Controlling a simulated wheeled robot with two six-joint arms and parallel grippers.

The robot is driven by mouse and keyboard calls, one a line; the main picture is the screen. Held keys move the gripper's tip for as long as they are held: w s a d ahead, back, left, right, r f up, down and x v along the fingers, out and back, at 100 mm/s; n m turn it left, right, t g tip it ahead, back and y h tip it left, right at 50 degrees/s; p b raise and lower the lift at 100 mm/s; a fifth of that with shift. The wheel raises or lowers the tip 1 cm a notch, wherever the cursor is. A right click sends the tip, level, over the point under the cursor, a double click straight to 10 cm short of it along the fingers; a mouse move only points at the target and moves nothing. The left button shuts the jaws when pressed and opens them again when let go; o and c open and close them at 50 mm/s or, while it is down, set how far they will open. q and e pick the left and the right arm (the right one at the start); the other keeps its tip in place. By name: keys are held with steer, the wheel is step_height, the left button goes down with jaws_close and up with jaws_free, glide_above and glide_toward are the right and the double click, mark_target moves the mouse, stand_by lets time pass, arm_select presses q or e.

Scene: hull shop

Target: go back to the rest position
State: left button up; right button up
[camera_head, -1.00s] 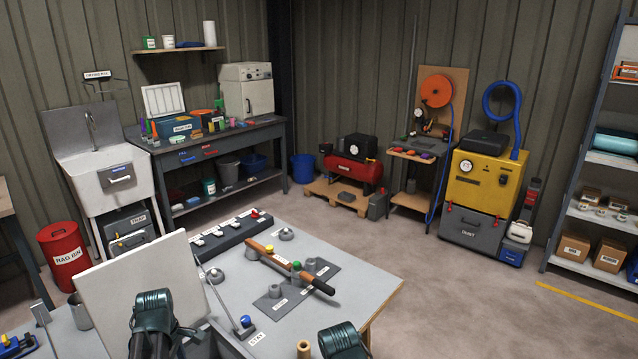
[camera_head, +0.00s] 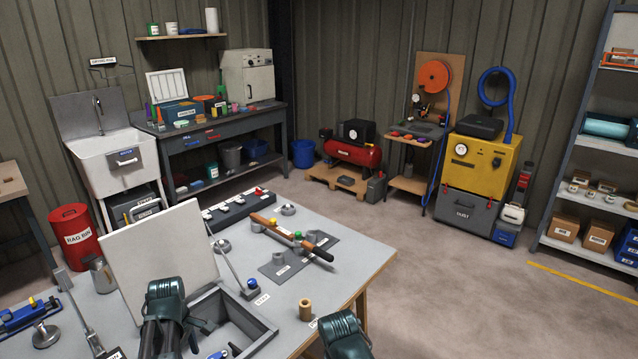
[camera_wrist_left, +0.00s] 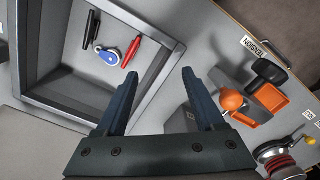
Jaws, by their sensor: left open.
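My left arm comes in at the lower left of the head view, over the bench beside a grey open box (camera_head: 262,335). In the left wrist view my left gripper (camera_wrist_left: 160,78) is open, with nothing between its fingers. Its left finger overlaps the rim of the box (camera_wrist_left: 160,72). Inside the box lie a black pen (camera_wrist_left: 91,30), a red pen (camera_wrist_left: 131,51) and a blue tag (camera_wrist_left: 107,56). Part of my right arm shows at the bottom centre of the head view; its gripper is out of view.
A pale upright panel (camera_head: 150,260) stands at the box's left. A wooden-handled tool (camera_head: 290,240) lies on the grey bench (camera_head: 345,285). An orange-topped item (camera_wrist_left: 232,100) is right of my gripper in the wrist view. Open floor (camera_head: 470,310) lies right of the bench.

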arm_select(q)
steer(key=s+d+f+m+b, duration=0.1)
steer(key=s+d+m, duration=0.2)
steer(key=d+m, duration=0.4)
steer(key=s+d+f+m+b, duration=0.2)
steer(key=s+d+m, duration=0.1)
steer(key=d+m, duration=0.4)
steer(key=s+d+f+m+y+b, duration=0.1)
steer(key=s+d+m, duration=0.2)
steer(key=d, duration=0.9)
steer(key=m, duration=0.3)
steer(key=shift+f+m, duration=0.2)
steer(key=shift+m, duration=0.2)
steer(key=shift+w+d, duration=0.1)
steer(key=shift+c, duration=0.2)
